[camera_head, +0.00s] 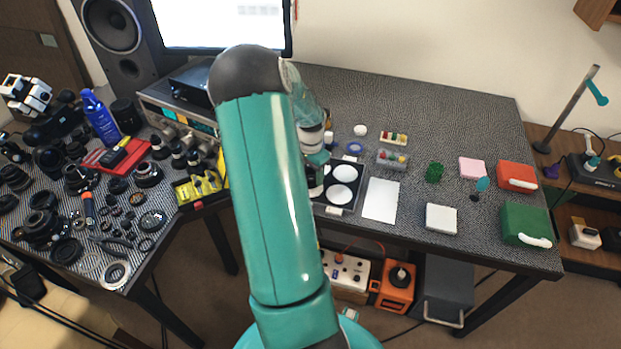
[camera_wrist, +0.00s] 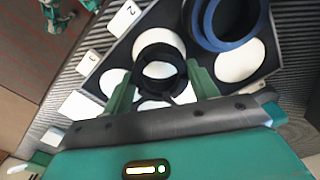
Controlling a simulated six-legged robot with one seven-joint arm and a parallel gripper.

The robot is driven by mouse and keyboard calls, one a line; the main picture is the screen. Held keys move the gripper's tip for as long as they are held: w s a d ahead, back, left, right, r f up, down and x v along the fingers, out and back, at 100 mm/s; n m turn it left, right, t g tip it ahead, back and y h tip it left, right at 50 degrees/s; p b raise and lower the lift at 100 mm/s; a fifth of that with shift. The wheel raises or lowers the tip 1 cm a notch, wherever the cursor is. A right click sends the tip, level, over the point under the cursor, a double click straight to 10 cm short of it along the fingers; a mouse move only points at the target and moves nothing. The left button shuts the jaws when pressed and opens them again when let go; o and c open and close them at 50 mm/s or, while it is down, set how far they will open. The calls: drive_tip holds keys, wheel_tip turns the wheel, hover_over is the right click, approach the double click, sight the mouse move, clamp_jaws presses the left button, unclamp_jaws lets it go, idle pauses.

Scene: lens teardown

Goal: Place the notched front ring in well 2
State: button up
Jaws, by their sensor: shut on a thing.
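In the wrist view my gripper (camera_wrist: 160,82) is shut on a black ring with notches in its edge (camera_wrist: 160,52), which I take as the notched front ring. It is held between the two green fingers over the dark tray (camera_wrist: 124,52). The label 2 (camera_wrist: 126,14) is on the tray's edge, and a white round well (camera_wrist: 161,36) near it is partly covered by the ring. I cannot tell the gap between ring and tray.
In the head view a white sheet (camera_head: 381,199) lies right of the tray, with a white box (camera_head: 441,218) beyond. Lens parts crowd the left table.

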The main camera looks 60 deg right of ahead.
drive_tip(key=shift+f, duration=1.5)
drive_tip(key=o, duration=1.3)
wheel_tip(320, 180, up, 12)
drive_tip(key=shift+r, duration=0.2)
